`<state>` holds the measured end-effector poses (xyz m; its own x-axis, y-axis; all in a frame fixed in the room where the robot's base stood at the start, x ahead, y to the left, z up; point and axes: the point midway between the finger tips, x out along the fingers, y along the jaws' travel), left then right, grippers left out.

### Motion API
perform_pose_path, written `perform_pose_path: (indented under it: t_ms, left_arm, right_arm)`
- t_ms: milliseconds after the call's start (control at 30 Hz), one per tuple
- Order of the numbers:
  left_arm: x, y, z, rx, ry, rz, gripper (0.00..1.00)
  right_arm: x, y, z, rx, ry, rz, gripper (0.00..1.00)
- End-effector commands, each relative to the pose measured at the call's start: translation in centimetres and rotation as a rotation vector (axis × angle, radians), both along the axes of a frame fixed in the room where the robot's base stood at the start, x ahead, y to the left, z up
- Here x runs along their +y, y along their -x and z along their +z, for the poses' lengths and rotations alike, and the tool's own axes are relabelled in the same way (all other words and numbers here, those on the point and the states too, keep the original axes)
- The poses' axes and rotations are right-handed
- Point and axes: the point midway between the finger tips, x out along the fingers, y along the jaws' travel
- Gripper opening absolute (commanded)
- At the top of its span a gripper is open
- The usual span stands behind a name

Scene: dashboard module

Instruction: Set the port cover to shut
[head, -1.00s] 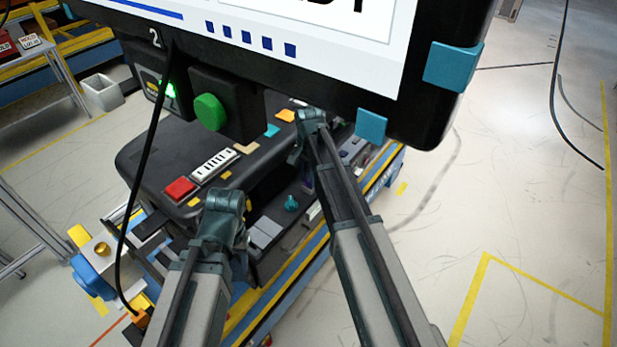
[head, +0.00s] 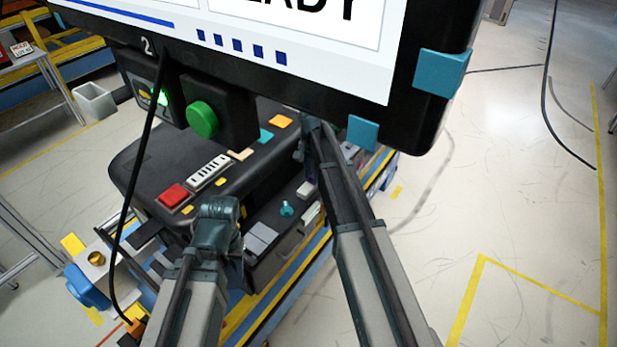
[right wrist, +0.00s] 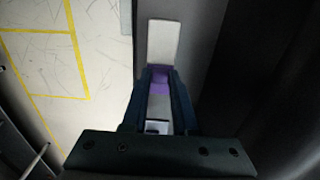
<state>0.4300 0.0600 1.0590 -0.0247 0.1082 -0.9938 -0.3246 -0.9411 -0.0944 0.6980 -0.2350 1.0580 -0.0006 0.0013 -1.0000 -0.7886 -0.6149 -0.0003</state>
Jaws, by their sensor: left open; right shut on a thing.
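In the right wrist view my right gripper (right wrist: 160,72) is shut on the purple port cover (right wrist: 160,84), which shows between the fingers. A pale flat strip (right wrist: 163,42) lies just beyond the fingertips. The fingers hide part of the cover, and I cannot tell its exact angle. In the head view the right arm reaches to the dark dashboard module (head: 150,160), and its hand is hidden under the display. My left gripper (head: 230,245) is open at the module's near side, apart from the cover; its fingertips are hard to make out.
The big display (head: 290,40) hangs over the module, with a green button (head: 203,120) below. The module carries a red button (head: 174,194), a white slotted strip (head: 208,171) and a teal knob (head: 287,209). A black cable (head: 137,200) hangs at left.

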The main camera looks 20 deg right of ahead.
Motion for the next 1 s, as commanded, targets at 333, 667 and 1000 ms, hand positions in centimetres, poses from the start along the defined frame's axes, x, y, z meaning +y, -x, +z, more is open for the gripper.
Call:
perform_pose_path:
  t_ms: [333, 667, 1000]
  left_arm:
    - [0.0, 0.0, 0.0, 0.0, 0.0, 0.0, 0.5]
    - [0.0, 0.0, 0.2, 0.0, 0.0, 0.0, 0.5]
    - [0.0, 0.0, 3.2, 0.0, 0.001, 0.006, 0.5]
  right_arm:
    - [0.1, 0.0, 0.0, -0.001, 0.002, 0.0, 0.57]
    - [0.1, 0.0, 0.2, -0.001, 0.001, 0.0, 0.57]
    - [0.1, 0.0, 3.3, -0.001, 0.001, 0.0, 0.57]
